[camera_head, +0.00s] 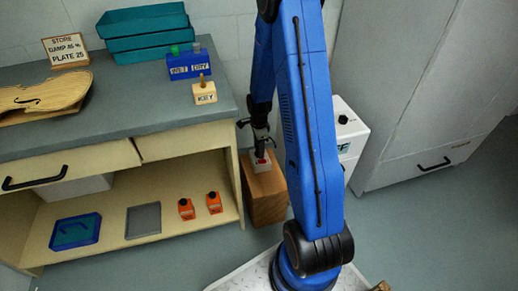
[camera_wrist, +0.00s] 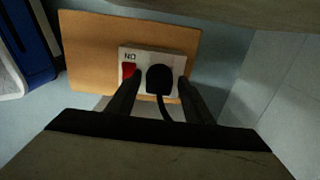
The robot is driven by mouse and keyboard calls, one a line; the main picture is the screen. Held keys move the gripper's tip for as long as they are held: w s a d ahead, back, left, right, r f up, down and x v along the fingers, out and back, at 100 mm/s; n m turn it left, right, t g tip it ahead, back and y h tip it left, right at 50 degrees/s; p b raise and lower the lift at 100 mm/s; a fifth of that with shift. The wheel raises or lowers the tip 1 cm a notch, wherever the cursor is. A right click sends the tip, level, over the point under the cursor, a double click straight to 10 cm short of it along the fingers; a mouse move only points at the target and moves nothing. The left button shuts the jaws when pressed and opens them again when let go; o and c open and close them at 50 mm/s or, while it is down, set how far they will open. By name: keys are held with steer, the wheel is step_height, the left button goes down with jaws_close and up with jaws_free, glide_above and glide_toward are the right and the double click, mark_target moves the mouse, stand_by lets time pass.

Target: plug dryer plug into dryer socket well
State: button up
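The black dryer plug (camera_wrist: 160,79) is at the white socket plate (camera_wrist: 178,62) in the wrist view, its cable hanging toward me. It covers the socket well and looks seated there, but I cannot tell how deep. A red switch (camera_wrist: 128,71) sits left of it on the plate, by upside-down lettering. My gripper (camera_wrist: 159,77) has its fingers apart, one on each side of the plug, with gaps showing. In the head view my gripper (camera_head: 261,155) points down over the small white socket plate on a wooden block; the plug is hard to make out there.
The wooden block (camera_head: 266,202) stands on the floor against the bench (camera_head: 130,117). A white box with a black knob (camera_head: 350,122) is behind my arm. Two orange items (camera_head: 186,208) (camera_head: 214,202) sit on the lower shelf. Floor at right is clear.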

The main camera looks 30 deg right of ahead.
step_height(320, 180, up, 17)
steer(key=shift+r, duration=0.2)
stand_by(0.7)
stand_by(0.8)
